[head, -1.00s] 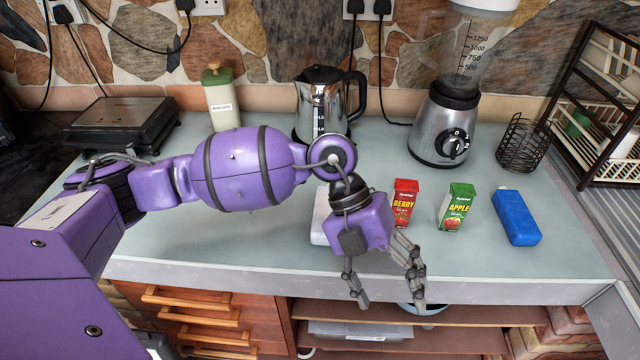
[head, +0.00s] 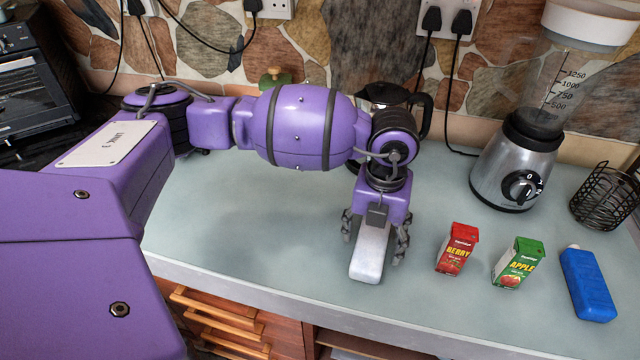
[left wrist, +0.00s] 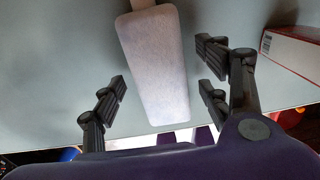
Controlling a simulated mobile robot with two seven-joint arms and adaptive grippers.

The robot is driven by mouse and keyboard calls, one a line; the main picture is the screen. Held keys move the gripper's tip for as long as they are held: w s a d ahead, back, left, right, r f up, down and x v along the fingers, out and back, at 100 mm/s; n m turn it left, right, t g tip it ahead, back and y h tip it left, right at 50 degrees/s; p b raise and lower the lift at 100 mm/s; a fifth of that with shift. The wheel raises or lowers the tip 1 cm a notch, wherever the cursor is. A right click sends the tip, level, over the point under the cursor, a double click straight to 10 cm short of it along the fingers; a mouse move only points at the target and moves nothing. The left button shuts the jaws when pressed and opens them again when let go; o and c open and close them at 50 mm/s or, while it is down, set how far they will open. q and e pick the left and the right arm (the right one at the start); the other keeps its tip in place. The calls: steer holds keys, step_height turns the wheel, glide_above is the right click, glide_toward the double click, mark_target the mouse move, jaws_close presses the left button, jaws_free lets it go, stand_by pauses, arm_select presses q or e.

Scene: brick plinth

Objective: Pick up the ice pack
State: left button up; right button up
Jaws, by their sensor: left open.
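A pale whitish flat block (head: 370,255), which I take for the ice pack, lies on the grey-blue counter near its front edge. My left gripper (head: 374,236) points down over it, with a finger on each side. In the left wrist view the pale block (left wrist: 157,65) runs lengthwise between the open fingers (left wrist: 163,75), with gaps on both sides and no visible contact. A narrower end piece shows at its far end. In the head view the gripper hides its rear part. My right gripper is out of view.
A red berry carton (head: 456,249), a green apple carton (head: 517,263) and a blue block with a pale cap (head: 587,285) stand or lie to the right. Behind are a kettle (head: 420,110), a blender (head: 515,165) and a wire holder (head: 603,197). The counter left of the gripper is clear.

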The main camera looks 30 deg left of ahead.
arm_select(q)
steer(key=shift+f, duration=0.75)
steer(key=shift+c, duration=0.5)
steer(key=shift+r, duration=0.1)
steer(key=c, duration=1.4)
steer(key=shift+r, duration=0.2)
